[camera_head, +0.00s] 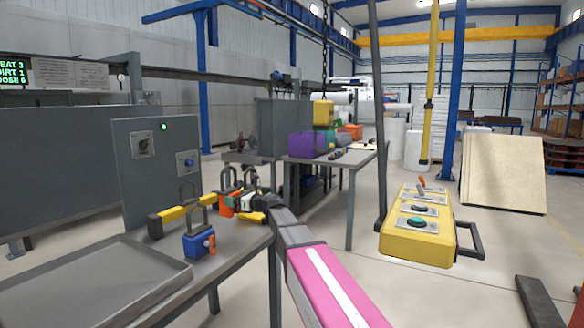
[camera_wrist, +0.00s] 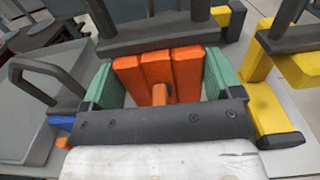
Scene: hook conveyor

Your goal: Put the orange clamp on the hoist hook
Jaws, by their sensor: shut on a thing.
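The orange clamp (camera_head: 228,207) stands on the grey workbench (camera_head: 232,258) in the head view, among other clamps. In the wrist view the orange clamp (camera_wrist: 158,72) sits between the green finger pads of my gripper (camera_wrist: 162,80). My gripper (camera_head: 242,203) is shut on it. I cannot tell whether the clamp still touches the bench. A yellow hoist block (camera_head: 323,112) hangs on a chain beyond the bench. The hook below it is not clearly visible.
A blue clamp (camera_head: 199,243) with a dark hoop stands close by on the bench. A yellow control pendant (camera_head: 415,225) hangs at right. A grey control panel (camera_head: 155,165) rises behind the bench; a tray (camera_head: 95,285) lies at left.

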